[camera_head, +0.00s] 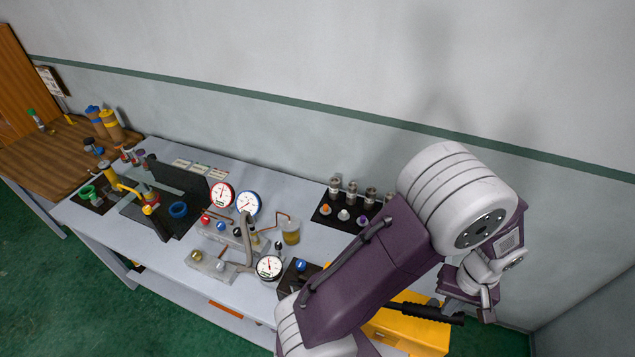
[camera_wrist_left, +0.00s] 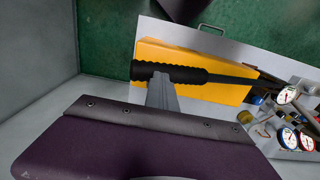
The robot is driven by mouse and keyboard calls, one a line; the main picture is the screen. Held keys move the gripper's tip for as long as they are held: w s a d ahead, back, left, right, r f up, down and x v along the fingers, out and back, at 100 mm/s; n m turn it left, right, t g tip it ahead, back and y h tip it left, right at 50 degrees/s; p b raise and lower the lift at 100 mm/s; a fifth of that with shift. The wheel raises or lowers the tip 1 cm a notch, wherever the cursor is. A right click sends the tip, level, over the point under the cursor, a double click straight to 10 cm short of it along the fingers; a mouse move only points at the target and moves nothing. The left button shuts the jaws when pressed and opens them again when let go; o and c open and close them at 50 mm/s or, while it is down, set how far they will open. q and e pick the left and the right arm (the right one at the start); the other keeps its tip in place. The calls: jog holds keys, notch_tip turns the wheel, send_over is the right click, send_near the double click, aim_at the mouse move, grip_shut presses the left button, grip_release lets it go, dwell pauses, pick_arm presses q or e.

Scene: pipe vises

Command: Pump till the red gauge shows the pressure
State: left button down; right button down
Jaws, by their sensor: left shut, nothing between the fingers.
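The red-rimmed gauge (camera_head: 221,195) stands on the bench beside a blue-rimmed gauge (camera_head: 248,203); its reading is too small to tell. A black-rimmed gauge (camera_head: 269,267) is nearer the front. The pump's black handle grip (camera_head: 432,314) lies over a yellow box-like body (camera_head: 408,334), partly hidden by my left arm. The grip (camera_wrist_left: 172,72) also shows in the left wrist view. My left gripper (camera_head: 466,307) is at the grip's outer end. Its shut fingers (camera_wrist_left: 160,82) reach the grip's side without enclosing it; I cannot tell if they touch. My right gripper is out of view.
A black tray (camera_head: 345,216) of fittings is near the wall. A vise station (camera_head: 150,205) is at left. The wall closes the back.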

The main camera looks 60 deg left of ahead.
pick_arm(q)
jog(key=shift+s+a+r, duration=0.15)
jog(key=shift+r, duration=0.4)
jog(key=shift+f, duration=0.15)
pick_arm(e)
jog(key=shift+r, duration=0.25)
pick_arm(q)
jog(key=shift+f+b, duration=0.25)
jog(key=shift+b, duration=0.1)
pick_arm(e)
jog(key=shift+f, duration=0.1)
